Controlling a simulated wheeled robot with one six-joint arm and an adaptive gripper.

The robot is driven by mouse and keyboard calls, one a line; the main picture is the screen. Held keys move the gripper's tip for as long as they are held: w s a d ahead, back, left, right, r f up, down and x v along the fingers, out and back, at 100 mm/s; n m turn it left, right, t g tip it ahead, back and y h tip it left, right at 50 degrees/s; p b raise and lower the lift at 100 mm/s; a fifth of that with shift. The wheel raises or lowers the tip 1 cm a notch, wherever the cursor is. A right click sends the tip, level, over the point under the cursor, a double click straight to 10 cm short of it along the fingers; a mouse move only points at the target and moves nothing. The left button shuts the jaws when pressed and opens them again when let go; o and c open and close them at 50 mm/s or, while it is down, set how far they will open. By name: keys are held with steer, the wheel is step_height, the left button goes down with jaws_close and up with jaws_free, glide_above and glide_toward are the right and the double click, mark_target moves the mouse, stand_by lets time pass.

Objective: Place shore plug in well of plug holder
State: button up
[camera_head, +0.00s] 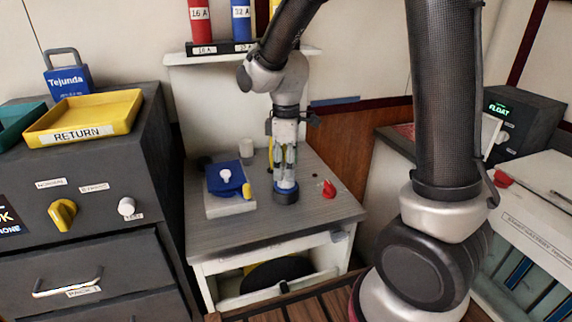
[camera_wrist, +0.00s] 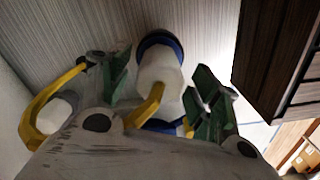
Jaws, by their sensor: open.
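A white cylindrical piece with a blue collar, apparently the shore plug (camera_wrist: 160,72), is between my finger pads in the wrist view. Its far end meets a round dark base with a blue rim, apparently the plug holder (camera_head: 286,196), which stands on the grey counter in the head view. I cannot tell how deep the plug sits. My gripper (camera_head: 285,172) points down directly over the holder. In the wrist view my gripper (camera_wrist: 163,90) is open, with green pads apart on either side of the white piece. A yellow strip partly covers the plug's lower part.
A blue block with a white knob (camera_head: 224,177) lies on a pale board left of the gripper. A red piece (camera_head: 329,189) lies to the right. A white cup (camera_head: 246,148) stands behind. The counter's front strip (camera_head: 270,227) is clear.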

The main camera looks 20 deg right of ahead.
step_height(320, 180, up, 12)
steer(key=f, duration=0.1)
steer(key=s+d+r+m+t, duration=0.2)
steer(key=s+d+m, duration=0.4)
steer(key=s, duration=0.3)
steer(key=s+d+r+m+t, duration=0.2)
steer(key=s+d+m, duration=0.4)
steer(key=s+d, duration=0.3)
steer(key=shift+s+m, duration=0.4)
steer(key=shift+s, duration=0.1)
stand_by(1.2)
